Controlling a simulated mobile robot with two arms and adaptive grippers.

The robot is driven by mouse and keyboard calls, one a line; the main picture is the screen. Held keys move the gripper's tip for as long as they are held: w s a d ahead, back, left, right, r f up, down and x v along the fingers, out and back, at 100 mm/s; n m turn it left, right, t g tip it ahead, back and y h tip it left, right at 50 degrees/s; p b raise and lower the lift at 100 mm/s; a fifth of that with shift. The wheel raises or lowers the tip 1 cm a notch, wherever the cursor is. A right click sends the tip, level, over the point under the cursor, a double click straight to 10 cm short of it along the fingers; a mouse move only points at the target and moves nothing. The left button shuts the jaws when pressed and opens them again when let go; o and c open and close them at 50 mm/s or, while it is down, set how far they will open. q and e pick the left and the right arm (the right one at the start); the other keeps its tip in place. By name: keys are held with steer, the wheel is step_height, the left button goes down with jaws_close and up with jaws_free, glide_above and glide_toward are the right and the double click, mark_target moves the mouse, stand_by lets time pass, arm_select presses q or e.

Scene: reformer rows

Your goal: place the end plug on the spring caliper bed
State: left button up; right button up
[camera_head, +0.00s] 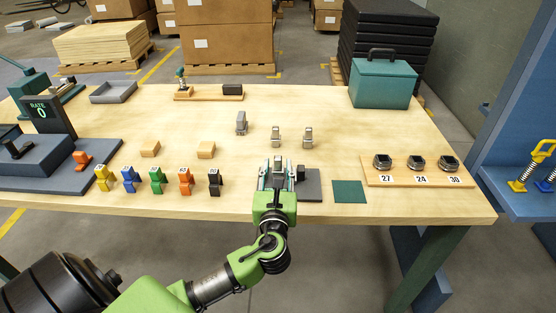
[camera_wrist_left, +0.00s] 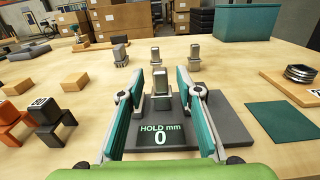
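My left gripper (camera_head: 277,167) is open over the spring caliper bed (camera_head: 310,188), a dark grey plate near the table's front edge. In the left wrist view, its two teal fingers (camera_wrist_left: 160,92) stand apart on either side of an upright grey metal block (camera_wrist_left: 161,88). Small gaps show beside the block. I cannot tell whether it is the end plug or part of the caliper. The bed (camera_wrist_left: 232,130) carries a display reading "HOLD mm 0". Several similar grey pieces stand behind: a wider one (camera_head: 241,123) and two slimmer ones (camera_head: 277,137), (camera_head: 308,138). My right gripper is not in view.
A teal mat (camera_head: 348,191) lies right of the bed, beside a wooden board (camera_head: 400,180) with black-and-silver rings. Coloured clips (camera_head: 157,181) and two wooden blocks (camera_head: 206,150) are to the left. A teal case (camera_head: 383,82) stands at the back right.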

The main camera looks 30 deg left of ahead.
arm_select(q)
steer(key=v, duration=0.7)
steer(key=shift+s+d+b, duration=0.1)
steer(key=shift+d+b, duration=0.05)
steer(key=shift+b, duration=0.15)
